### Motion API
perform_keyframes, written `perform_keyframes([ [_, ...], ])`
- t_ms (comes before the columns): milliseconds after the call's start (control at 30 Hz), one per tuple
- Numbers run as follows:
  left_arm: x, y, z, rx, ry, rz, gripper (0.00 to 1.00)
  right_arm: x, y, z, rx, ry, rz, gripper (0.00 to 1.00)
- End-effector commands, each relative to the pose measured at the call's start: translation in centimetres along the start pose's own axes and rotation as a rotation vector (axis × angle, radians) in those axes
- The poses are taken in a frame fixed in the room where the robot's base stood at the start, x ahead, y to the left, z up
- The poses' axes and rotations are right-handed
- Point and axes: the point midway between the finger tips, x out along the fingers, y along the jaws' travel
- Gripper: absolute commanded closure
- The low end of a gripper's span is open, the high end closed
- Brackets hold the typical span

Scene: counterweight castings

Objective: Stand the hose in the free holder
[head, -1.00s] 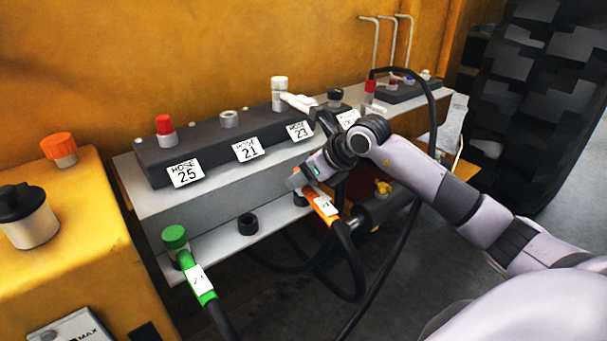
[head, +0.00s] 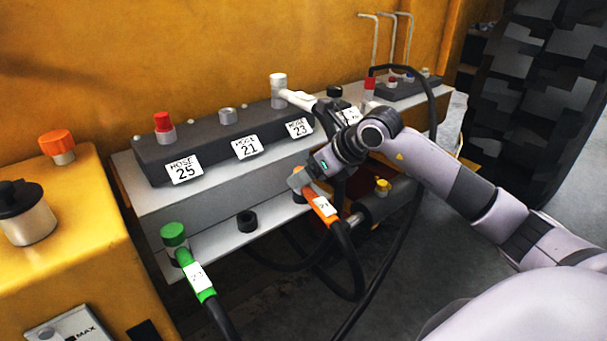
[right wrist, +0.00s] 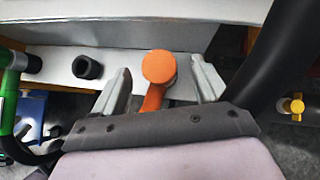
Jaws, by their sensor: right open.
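The orange hose end (head: 318,203) is at the right black holder on the lower shelf, its black hose hanging down in front; the gripper partly hides how it sits. My right gripper (head: 300,181) is open. In the right wrist view its two fingers (right wrist: 162,84) stand on either side of the orange cap (right wrist: 159,67), with gaps visible. The middle black holder (head: 247,223) is empty; it also shows in the right wrist view (right wrist: 88,67). The green hose (head: 197,275) stands at the left holder. The white hose (head: 297,99) is on the port above label 23. My left gripper is out of view.
The grey shelf (head: 205,247) carries the holders below a dark manifold (head: 205,140) with labels 25, 21 and 23. A red cap (head: 163,122) sits above label 25; the port above label 21 (head: 228,116) is bare. A thick black hose passes right of my gripper.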

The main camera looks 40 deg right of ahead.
Motion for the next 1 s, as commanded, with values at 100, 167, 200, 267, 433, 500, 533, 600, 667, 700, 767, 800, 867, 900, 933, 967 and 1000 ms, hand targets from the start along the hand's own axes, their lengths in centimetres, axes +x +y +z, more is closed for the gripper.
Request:
perform_keyframes([
  [100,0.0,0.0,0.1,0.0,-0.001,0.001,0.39,-2.0,-0.1,-0.1,-0.002,0.001,-0.003,0.26],
  [167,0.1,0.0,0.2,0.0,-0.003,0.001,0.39,-2.8,-0.1,-0.1,-0.001,0.001,-0.003,0.26],
  [200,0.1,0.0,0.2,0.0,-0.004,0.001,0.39,-3.3,-0.1,0.0,0.0,0.0,-0.002,0.26],
  [267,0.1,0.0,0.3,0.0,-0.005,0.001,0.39,-3.8,-0.1,0.0,0.0,-0.001,-0.001,0.26],
  [433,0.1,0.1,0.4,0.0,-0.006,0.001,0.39,-4.5,0.0,0.0,0.0,0.0,0.001,0.26],
  [500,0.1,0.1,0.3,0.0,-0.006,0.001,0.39,-4.6,0.0,0.0,0.001,0.0,0.001,0.26],
  [533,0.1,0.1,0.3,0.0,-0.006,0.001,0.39,-4.6,0.0,0.0,0.001,0.0,0.001,0.26],
  [600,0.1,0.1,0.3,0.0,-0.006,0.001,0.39,-4.6,0.0,0.0,0.001,-0.001,0.001,0.26],
  [667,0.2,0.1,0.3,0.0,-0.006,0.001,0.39,-4.5,0.0,0.0,0.001,-0.001,0.001,0.26],
  [700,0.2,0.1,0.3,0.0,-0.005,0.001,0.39,-4.5,0.0,0.0,0.001,-0.001,0.001,0.26],
  [767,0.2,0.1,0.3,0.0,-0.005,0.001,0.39,-4.5,0.0,0.0,0.001,-0.001,0.001,0.26],
  [800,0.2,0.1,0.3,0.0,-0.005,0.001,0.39,-4.5,0.0,0.0,0.001,-0.001,0.001,0.26],
  [867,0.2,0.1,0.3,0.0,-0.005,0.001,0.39,-4.5,0.0,0.0,0.001,-0.001,0.001,0.26],
  [900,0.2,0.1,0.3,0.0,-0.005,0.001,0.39,-4.5,0.0,0.0,0.001,-0.001,0.001,0.26],
  [933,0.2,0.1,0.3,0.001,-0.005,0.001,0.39,-4.5,0.0,0.0,0.001,-0.001,0.001,0.26],
  [967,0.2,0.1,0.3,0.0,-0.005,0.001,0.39,-4.5,0.0,0.0,0.001,-0.001,0.001,0.26],
  [1000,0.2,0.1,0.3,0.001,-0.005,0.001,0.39,-4.5,0.0,0.1,0.001,-0.001,0.001,0.26],
])
